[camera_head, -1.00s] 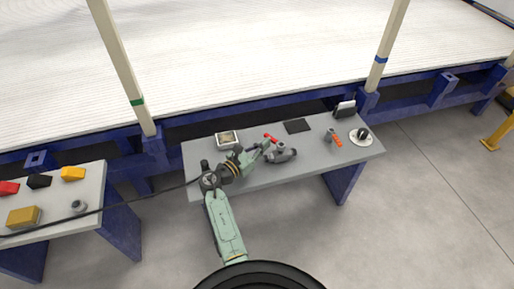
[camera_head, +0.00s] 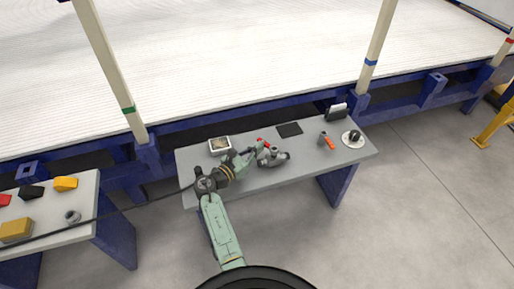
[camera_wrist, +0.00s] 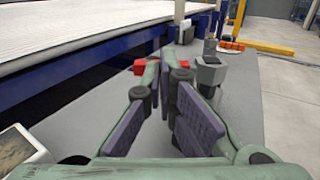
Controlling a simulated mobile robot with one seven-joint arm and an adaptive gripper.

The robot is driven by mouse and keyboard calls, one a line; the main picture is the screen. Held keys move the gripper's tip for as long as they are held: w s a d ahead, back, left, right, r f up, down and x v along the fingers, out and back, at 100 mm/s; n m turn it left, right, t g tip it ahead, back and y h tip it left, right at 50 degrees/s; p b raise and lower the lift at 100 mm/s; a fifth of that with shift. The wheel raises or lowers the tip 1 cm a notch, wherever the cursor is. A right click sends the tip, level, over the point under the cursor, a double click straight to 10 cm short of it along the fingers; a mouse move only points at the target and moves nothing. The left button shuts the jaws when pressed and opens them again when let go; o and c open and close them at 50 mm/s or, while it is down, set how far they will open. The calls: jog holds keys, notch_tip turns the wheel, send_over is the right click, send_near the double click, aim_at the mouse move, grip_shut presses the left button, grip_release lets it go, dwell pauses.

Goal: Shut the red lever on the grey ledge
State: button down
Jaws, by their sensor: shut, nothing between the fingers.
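The red lever (camera_head: 263,142) sits on a grey valve (camera_head: 273,157) near the middle of the grey ledge (camera_head: 305,165). In the wrist view, red parts of the lever (camera_wrist: 140,67) show on both sides of my fingertips, which hide its middle. The grey valve body (camera_wrist: 210,72) stands just right of the fingertips there. My gripper (camera_wrist: 168,75) is shut and empty, its tips close to the lever. I cannot tell whether they touch it. In the head view my gripper (camera_head: 254,151) is at the left side of the valve.
A framed box (camera_head: 220,145) lies left of the lever. A black pad (camera_head: 289,130) lies behind. Blue beams (camera_head: 300,104) run behind the ledge.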

jog(key=shift+w+d, duration=0.1)
jog(key=shift+w, duration=0.25)
jog(key=shift+w+d+r+p, duration=0.1)
jog(key=shift+w+d+p, duration=0.1)
jog(key=shift+w+p, duration=0.25)
jog(key=shift+w+d, duration=0.15)
jog(key=shift+w, duration=0.15)
jog(key=shift+w+d, duration=0.1)
dwell(0.3)
jog(key=v, duration=1.2)
